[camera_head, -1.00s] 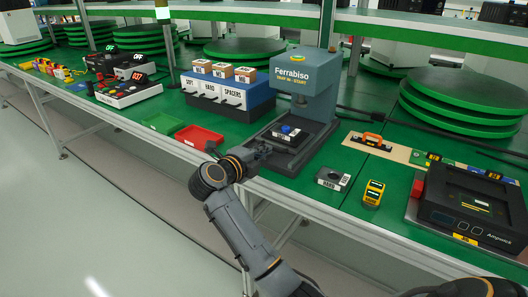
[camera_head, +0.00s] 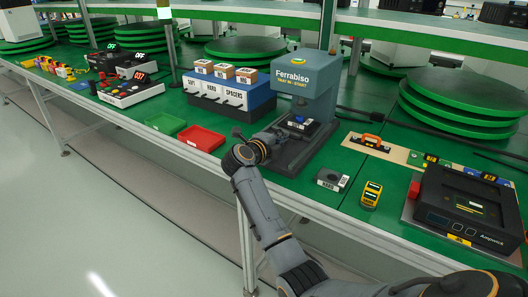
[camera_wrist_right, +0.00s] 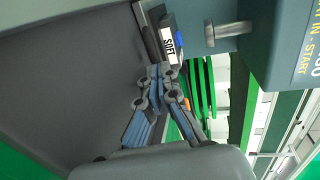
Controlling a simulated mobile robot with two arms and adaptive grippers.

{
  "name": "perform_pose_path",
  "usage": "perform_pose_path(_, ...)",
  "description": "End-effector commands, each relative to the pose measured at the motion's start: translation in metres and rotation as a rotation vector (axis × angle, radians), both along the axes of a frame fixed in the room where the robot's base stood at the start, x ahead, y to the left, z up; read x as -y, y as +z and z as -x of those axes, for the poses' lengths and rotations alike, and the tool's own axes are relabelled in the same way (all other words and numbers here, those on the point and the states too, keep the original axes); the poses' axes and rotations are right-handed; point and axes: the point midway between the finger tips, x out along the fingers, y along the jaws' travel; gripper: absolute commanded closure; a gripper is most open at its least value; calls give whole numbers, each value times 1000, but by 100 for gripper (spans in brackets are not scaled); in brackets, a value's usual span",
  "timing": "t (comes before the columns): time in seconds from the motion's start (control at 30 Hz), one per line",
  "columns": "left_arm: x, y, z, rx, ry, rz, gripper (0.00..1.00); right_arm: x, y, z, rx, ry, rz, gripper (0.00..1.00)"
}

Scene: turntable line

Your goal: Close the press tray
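The grey-blue Ferrabiso press (camera_head: 305,88) stands at the middle of the bench. Its tray (camera_head: 304,126), dark with a white label and a blue piece (camera_head: 299,119) on it, sits largely under the press head. In the right wrist view the tray's block (camera_wrist_right: 170,44) shows a label reading "SOFT". My right gripper (camera_head: 276,137) is at the tray's front side, low over the press base. In the wrist view its fingertips (camera_wrist_right: 159,72) are together, right at the block, with nothing visible between them. Whether they touch it is hard to tell. My left gripper is not in view.
A red bin (camera_head: 200,139) and a green bin (camera_head: 165,124) lie left of my right gripper. A grey block (camera_head: 332,179) and a yellow device (camera_head: 371,195) stand to the right. The spacer dispenser (camera_head: 230,95) stands behind the bins.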

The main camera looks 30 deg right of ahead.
Motion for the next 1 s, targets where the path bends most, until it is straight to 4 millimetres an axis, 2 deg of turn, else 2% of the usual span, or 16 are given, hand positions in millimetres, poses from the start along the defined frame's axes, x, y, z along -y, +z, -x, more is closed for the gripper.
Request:
perform_pose_path(0.13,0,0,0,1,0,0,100,4,4,0,6,-1,7,100)
perform_pose_path(0.27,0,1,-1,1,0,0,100,-1,5,1,8,1,7,100)
perform_pose_path(0.37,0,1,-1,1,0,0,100,-13,7,6,8,1,5,100)
perform_pose_path(0.73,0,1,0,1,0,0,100,-85,21,37,4,3,0,100)
perform_pose_path(1.0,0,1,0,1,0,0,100,-110,27,48,2,2,2,100)
